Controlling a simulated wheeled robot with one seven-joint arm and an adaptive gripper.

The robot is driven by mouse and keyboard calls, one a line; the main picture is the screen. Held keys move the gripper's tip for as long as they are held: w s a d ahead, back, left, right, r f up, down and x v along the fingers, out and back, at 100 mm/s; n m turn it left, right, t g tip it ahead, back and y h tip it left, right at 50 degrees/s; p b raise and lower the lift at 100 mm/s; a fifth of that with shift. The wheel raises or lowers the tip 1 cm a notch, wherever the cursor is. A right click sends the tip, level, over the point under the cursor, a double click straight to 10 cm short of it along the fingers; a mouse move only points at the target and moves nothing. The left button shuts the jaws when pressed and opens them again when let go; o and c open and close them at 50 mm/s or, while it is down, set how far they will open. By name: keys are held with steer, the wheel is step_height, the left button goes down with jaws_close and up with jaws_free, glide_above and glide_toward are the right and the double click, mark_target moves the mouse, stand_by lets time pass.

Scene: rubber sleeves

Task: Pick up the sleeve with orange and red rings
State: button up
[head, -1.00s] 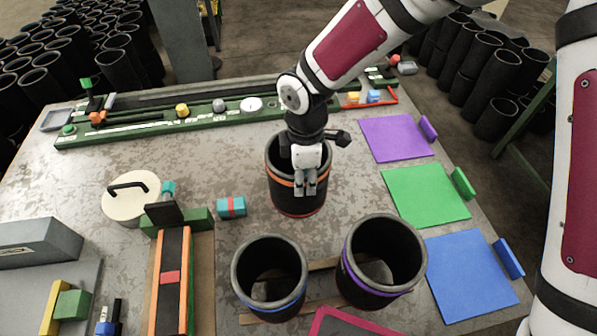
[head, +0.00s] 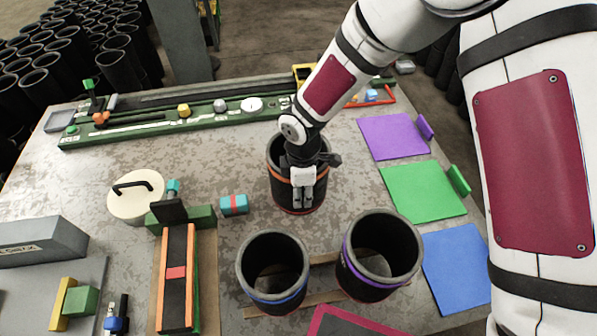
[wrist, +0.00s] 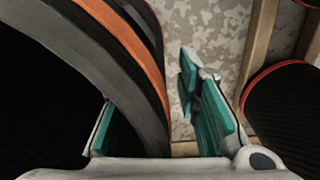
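The black sleeve with an orange ring near its top and a red ring at its base (head: 279,190) stands upright in the middle of the table. Its rim and orange band fill the left of the wrist view (wrist: 135,60). My gripper (head: 302,200) points down at the sleeve's near wall. In the wrist view my gripper (wrist: 160,125) is open and straddles that wall. One teal-padded finger is inside the sleeve, mostly hidden by the rim. The other is outside, with a gap to the wall.
A blue-ringed sleeve (head: 259,296) and a purple-ringed sleeve (head: 365,288) stand close in front. A teal and red block (head: 234,205) lies left. Purple (head: 393,136), green (head: 420,192) and blue (head: 456,268) mats lie right. A white lid (head: 133,203) lies farther left.

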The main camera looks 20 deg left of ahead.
jaws_close()
steer(key=shift+r, duration=0.1)
